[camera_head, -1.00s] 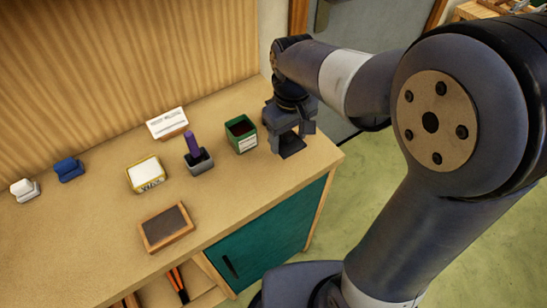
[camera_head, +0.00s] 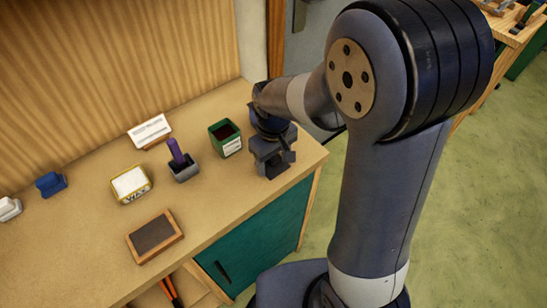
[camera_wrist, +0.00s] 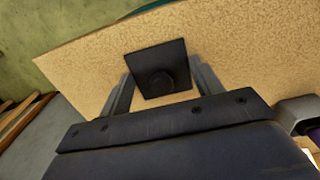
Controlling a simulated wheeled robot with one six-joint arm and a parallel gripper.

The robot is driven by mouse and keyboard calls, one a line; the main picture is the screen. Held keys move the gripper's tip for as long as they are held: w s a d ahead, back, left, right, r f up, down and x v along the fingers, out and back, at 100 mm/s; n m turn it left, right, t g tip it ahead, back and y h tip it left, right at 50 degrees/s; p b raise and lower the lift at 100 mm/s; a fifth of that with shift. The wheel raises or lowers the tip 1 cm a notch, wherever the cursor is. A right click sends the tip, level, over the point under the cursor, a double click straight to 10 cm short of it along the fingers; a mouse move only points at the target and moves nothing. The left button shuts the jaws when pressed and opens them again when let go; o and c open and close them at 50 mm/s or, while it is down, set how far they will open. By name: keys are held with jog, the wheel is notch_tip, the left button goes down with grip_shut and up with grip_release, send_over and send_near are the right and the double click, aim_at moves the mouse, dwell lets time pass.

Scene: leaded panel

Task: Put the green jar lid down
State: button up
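The green jar (camera_head: 226,139) stands open on the bench, a square green tub with dark contents and a white label. In the head view my gripper (camera_head: 273,165) is low over the bench, right of the jar and close to the front edge. I cannot tell whether the lid touches the bench top.
Left of the jar are a grey holder with a purple stick (camera_head: 182,165), a yellow wax tin (camera_head: 131,185), a white card (camera_head: 149,131), a wood-framed dark pad (camera_head: 154,236) and a blue block (camera_head: 51,184). The bench's right end (camera_head: 311,157) is bare.

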aim_at(274, 159)
jog(key=o, duration=0.5)
jog(key=shift+c, duration=0.2)
notch_tip(274, 159, up, 12)
jog(key=shift+r, duration=0.2)
notch_tip(274, 159, down, 12)
jog(key=shift+f, duration=0.1)
jog(key=shift+r, duration=1.45)
